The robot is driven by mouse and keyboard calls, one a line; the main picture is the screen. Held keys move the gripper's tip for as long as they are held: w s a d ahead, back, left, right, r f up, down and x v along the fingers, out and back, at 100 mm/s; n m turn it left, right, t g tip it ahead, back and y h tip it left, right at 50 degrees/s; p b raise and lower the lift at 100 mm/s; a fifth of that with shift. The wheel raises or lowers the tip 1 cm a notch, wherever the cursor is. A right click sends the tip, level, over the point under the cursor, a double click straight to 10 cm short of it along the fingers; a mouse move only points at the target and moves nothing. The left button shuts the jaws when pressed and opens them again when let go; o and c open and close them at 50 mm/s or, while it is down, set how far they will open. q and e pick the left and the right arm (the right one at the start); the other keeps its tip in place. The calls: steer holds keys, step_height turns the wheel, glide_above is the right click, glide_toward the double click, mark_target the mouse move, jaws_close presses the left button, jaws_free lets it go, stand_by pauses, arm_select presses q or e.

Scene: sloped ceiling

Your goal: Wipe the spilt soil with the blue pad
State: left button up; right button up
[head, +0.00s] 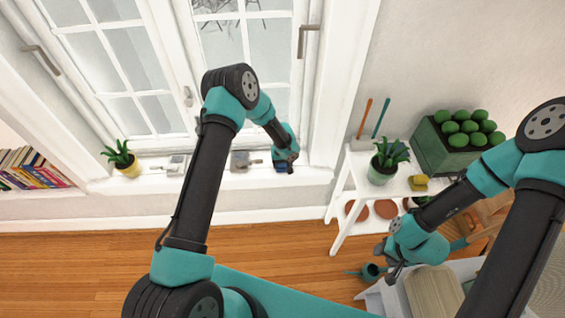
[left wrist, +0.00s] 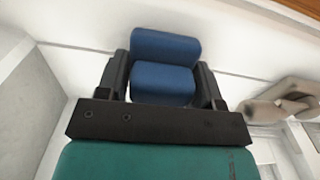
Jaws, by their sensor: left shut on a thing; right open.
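My left gripper (head: 284,166) is at the white window sill, right of its middle. It is shut on the blue pad (left wrist: 166,46), which sits between the two black fingers in the left wrist view. In the head view only a small dark blue part of the pad (head: 283,169) shows below the gripper. I cannot tell whether the pad touches the sill (head: 222,181). I cannot make out any spilt soil in either view; the gripper and arm cover part of the sill. My right gripper (head: 389,262) is open and empty, low at the right, in front of the plant stand.
A white stand (head: 343,197) at right holds a potted plant (head: 383,172), a yellow item (head: 418,183) and a green crate (head: 430,150).

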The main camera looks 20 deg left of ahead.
mark_target(278, 169)
arm_select(q)
steer(key=shift+s+d+f, duration=0.1)
steer(key=shift+s+d, duration=0.15)
steer(key=shift+s, duration=0.45)
steer(key=shift+s+d+f, duration=0.1)
steer(key=shift+s+d, duration=0.15)
steer(key=shift+s, duration=0.4)
steer(key=shift+s+a, duration=0.2)
steer(key=shift+a, duration=0.3)
steer(key=shift+s+a, duration=0.2)
steer(key=shift+a, duration=0.25)
steer(key=shift+w, duration=0.1)
steer(key=shift+w+a+r, duration=0.15)
steer(key=shift+w+a, duration=0.15)
steer(key=shift+w, duration=0.55)
steer(key=shift+w+a+r, duration=0.1)
steer(key=shift+w+a, duration=0.2)
steer(key=shift+w, duration=0.5)
